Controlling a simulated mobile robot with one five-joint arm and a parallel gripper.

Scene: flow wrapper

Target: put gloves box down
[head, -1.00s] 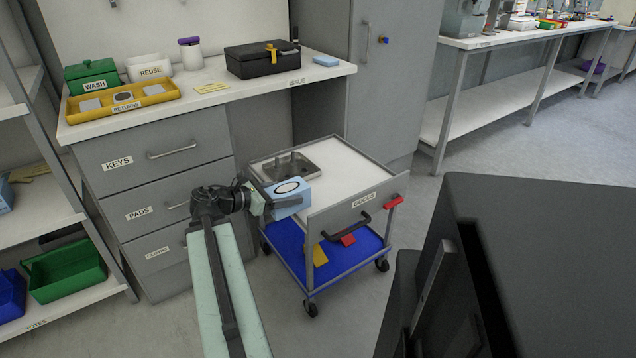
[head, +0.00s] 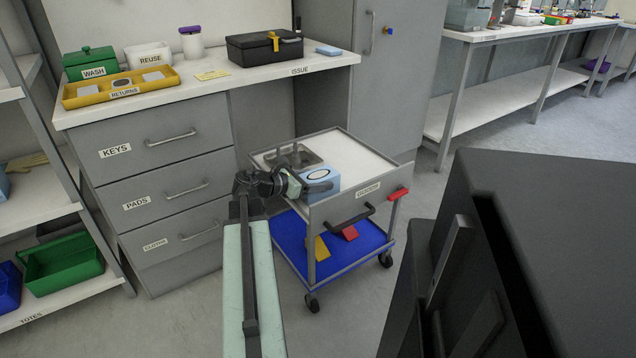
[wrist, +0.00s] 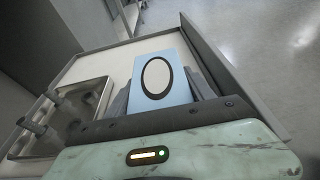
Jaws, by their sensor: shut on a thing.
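The gloves box is light blue with a black-ringed white oval on top (head: 320,186). In the head view it is at the end of my gripper (head: 302,186), over the near left part of the grey cart's white top (head: 352,159). In the wrist view the gloves box (wrist: 174,98) sits between the two dark fingers of my gripper (wrist: 166,100), which are shut on it. The cart top shows beyond and around the box. I cannot tell whether the underside of the box touches the cart top.
Raised edges border the cart. The white top right of the box is clear. A drawer unit with a counter (head: 215,85) stands behind left.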

